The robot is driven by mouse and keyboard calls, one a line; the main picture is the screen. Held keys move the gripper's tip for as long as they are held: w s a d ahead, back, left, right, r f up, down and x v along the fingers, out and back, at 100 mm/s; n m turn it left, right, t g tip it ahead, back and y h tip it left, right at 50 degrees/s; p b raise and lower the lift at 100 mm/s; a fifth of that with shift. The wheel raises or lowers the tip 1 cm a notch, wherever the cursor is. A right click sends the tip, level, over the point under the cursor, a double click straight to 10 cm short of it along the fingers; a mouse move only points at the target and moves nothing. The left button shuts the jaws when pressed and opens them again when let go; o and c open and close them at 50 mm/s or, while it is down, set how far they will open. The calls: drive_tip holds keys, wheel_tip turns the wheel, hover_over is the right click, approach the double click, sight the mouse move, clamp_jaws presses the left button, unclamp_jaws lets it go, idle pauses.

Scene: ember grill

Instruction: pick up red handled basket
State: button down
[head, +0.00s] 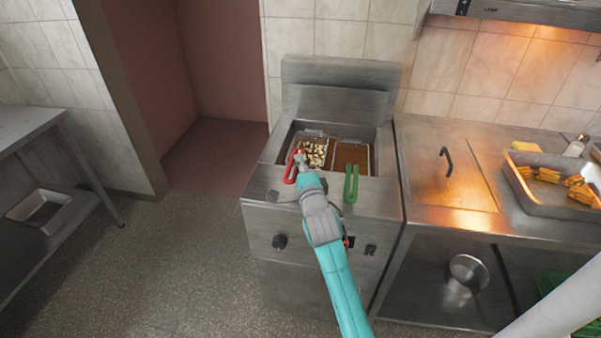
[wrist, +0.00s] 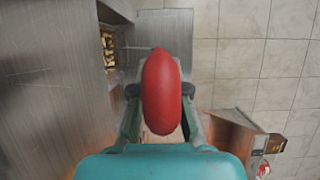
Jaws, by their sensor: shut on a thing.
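The red handle (head: 291,166) of the red handled basket sticks out at the front left of the fryer. Its basket (head: 313,148) sits in the fryer well and holds pale pieces of food. My gripper (head: 300,158) is at the red handle. In the wrist view my gripper (wrist: 162,115) is shut on the red handle (wrist: 161,90), which stands between the two fingers. Part of the basket is hidden behind my gripper and arm in the head view.
A green handle (head: 351,184) belongs to the second basket (head: 351,157), right beside it in the fryer (head: 262,178). A steel counter (head: 455,215) with a tray of fries (head: 540,204) stands to the right. A steel shelf table (head: 28,125) is at the left. Open floor lies between.

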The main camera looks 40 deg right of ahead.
wheel_tip(320, 180, up, 15)
drive_tip(key=shift+f, duration=0.15)
idle(0.4)
wheel_tip(320, 180, up, 7)
idle(0.5)
drive_tip(key=shift+r, duration=0.55)
idle(2.7)
idle(0.3)
